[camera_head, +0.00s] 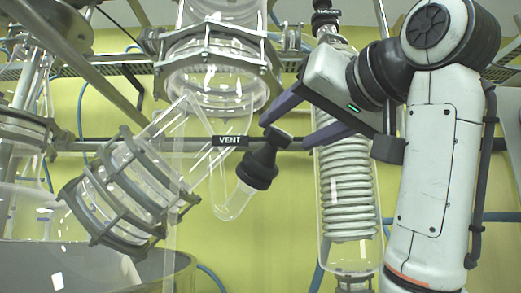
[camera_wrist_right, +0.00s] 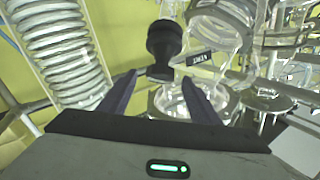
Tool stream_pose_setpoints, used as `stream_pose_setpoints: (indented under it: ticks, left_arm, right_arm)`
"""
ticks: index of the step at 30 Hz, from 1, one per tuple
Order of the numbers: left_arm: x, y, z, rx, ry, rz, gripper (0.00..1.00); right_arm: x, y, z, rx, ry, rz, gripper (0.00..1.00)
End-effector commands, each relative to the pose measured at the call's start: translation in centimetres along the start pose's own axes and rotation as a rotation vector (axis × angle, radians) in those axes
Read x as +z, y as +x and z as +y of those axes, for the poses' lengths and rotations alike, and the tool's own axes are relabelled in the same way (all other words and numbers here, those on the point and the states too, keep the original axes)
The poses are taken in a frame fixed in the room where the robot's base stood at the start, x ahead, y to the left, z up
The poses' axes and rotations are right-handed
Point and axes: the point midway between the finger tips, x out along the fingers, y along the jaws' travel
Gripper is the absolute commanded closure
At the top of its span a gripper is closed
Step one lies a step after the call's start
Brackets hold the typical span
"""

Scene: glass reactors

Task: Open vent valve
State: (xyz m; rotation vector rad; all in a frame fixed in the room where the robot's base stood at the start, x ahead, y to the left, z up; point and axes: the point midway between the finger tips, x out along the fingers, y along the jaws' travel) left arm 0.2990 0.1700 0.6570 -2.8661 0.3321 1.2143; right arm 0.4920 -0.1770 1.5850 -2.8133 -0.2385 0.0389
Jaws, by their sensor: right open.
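The vent valve has a black knob (camera_head: 260,165) on a short angled glass side tube, beside a small black label reading VENT (camera_head: 230,141). My right gripper (camera_head: 287,131) is open, with its two purple fingers reaching in from the right. The near end of the knob lies at the gap between the fingertips, with a finger to either side. In the right wrist view, the knob (camera_wrist_right: 163,45) stands just ahead of the open fingers (camera_wrist_right: 160,77). I cannot tell whether either finger touches it. My left gripper is not in view.
A coiled glass condenser (camera_head: 345,190) stands behind and below my right gripper. A clamped glass flange (camera_head: 215,70) is above the valve, and an angled clamped glass joint (camera_head: 125,190) is at left. Metal rails cross behind. Clearance around the valve is tight.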

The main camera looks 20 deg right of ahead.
Motion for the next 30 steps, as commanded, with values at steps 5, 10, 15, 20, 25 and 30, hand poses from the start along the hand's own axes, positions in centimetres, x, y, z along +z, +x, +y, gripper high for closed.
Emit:
stream_pose_setpoints:
  ticks: [5, 10, 15, 20, 25, 30]
  left_arm:
    - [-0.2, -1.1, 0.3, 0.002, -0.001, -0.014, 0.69]
    - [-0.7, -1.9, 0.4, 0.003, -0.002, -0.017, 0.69]
    - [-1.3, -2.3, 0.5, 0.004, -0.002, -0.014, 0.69]
    - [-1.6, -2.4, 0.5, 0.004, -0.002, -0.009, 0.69]
    - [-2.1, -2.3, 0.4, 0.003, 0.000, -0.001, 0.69]
    - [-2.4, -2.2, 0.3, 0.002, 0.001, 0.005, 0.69]
  right_arm:
    - [-0.1, 3.3, 0.0, 0.002, 0.000, -0.006, 0.43]
    - [-0.1, 6.4, -0.1, 0.002, -0.001, -0.005, 0.43]
    - [-0.1, 8.5, -0.1, 0.001, 0.000, -0.004, 0.43]
    - [0.1, 9.4, 0.0, 0.001, 0.000, -0.003, 0.43]
    - [0.1, 9.4, 0.0, 0.000, 0.000, -0.002, 0.43]
    - [0.1, 9.4, 0.0, 0.000, 0.000, -0.002, 0.58]
